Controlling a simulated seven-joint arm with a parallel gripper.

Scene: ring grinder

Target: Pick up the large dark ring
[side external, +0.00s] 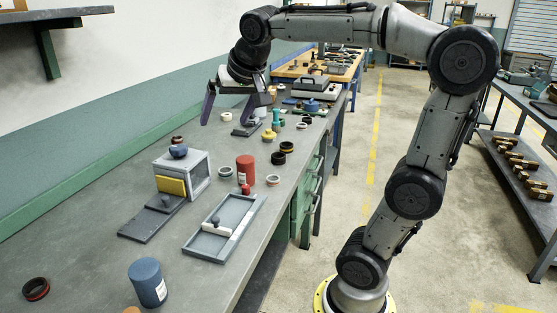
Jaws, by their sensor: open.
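Several dark rings lie on the grey workbench (92,222). One dark ring with a reddish band (36,289) lies alone at the near left. A black ring (278,158) and a dark ring with a brownish band (287,147) lie close together near the bench's right edge. Their different distances make it hard to tell which is the largest. My gripper (225,117) is open and empty, raised above the far part of the bench, with its fingers pointing down. It is apart from all these rings.
In front are a dark board (150,221) and a grey tray (246,207). A red cylinder (245,168) and blue cylinder (147,282) stand upright. Pale rings (273,180) lie nearby. The near-left bench is mostly clear.

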